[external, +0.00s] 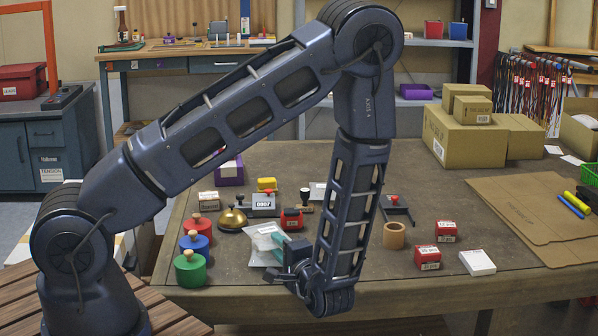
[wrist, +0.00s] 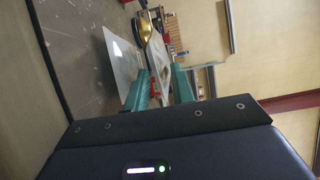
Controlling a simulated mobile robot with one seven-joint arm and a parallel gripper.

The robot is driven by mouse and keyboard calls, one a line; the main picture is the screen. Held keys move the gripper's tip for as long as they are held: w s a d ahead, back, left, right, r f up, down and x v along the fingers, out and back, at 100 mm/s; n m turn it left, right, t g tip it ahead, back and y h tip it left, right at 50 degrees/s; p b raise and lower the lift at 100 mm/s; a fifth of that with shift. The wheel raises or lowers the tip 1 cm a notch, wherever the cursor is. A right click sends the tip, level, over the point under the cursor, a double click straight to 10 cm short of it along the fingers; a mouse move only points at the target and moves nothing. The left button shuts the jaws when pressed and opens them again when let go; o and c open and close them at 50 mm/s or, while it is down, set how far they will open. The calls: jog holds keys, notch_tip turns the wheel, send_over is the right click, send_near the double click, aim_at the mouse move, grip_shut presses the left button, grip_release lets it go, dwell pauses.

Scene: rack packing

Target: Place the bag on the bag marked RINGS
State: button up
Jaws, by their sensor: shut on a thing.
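My gripper (wrist: 160,88) has two teal fingers, shut on a pale, clear plastic bag (wrist: 157,58) in the wrist view. A second clear bag (wrist: 120,60) lies flat on the table just left of the fingers in that view. In the external view my gripper (external: 283,248) is low over the table's front part, and whitish clear plastic (external: 263,238) shows beside it. The two bags overlap there and I cannot tell them apart. No RINGS lettering is readable on either bag.
A brass bell (external: 233,219), a red stapler-like item (external: 291,220) and a numbered stamp (external: 264,203) stand behind the bags. Red, blue and green knobbed weights (external: 190,270) stand left. A tape roll (external: 394,236) and small boxes (external: 428,257) are right. Flat cardboard (external: 540,220) lies farther right.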

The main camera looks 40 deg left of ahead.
jog(key=o, duration=1)
jog(key=shift+r, duration=0.55)
jog(key=v, duration=1.2)
jog(key=s+a+r+n+g+h, duration=0.25)
jog(key=a+r+g+h, duration=0.2)
jog(key=r, duration=0.55)
jog(key=s+a+r+n+g+h, duration=0.25)
jog(key=a+r+g, duration=0.2)
jog(key=r, duration=0.55)
jog(key=shift+s+a+r+m+t+h, duration=0.2)
jog(key=shift+s+a+r+t+h, duration=0.3)
jog(key=shift+s+r+t+h, duration=1.55)
jog(key=shift+s+a+r+m+t+h, duration=0.2)
jog(key=shift+s+a+r+t+h, duration=0.35)
jog(key=shift+s+r+h, duration=1.75)
jog(key=shift+s+a+r+m+t+h, duration=0.2)
jog(key=shift+s+a+r+t+h, duration=0.75)
jog(key=shift+s+r, duration=2.55)
